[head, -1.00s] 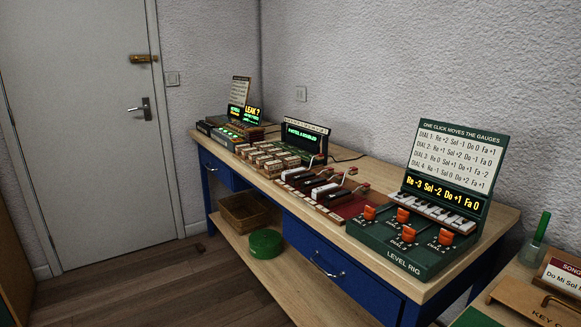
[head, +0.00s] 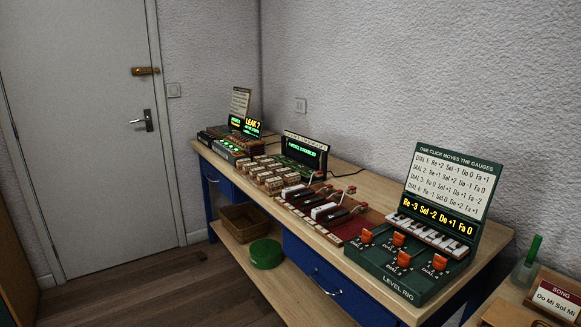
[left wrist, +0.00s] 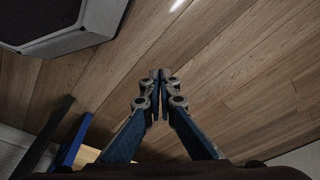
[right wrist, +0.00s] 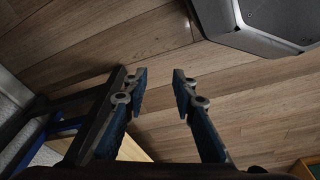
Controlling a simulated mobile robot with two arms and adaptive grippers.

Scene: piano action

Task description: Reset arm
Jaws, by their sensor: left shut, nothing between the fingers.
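Neither of my arms shows in the head view. In the left wrist view, my left gripper (left wrist: 160,76) points over the wooden floor with its fingertips together and nothing between them. In the right wrist view, my right gripper (right wrist: 159,78) has its fingers apart, with only floor visible between them. The green level rig (head: 410,283) stands at the near end of the workbench (head: 365,195), with orange dial levers, a small keyboard and a lit display reading "Re -3 Sol -2 Do +1 Fa 0".
Further along the bench are rows of key blocks (head: 268,172) and lit displays (head: 300,152). A basket (head: 240,222) and a green round tin (head: 265,254) sit on the lower shelf. A closed door (head: 85,130) is at left, with bare floor (head: 150,285) before the bench.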

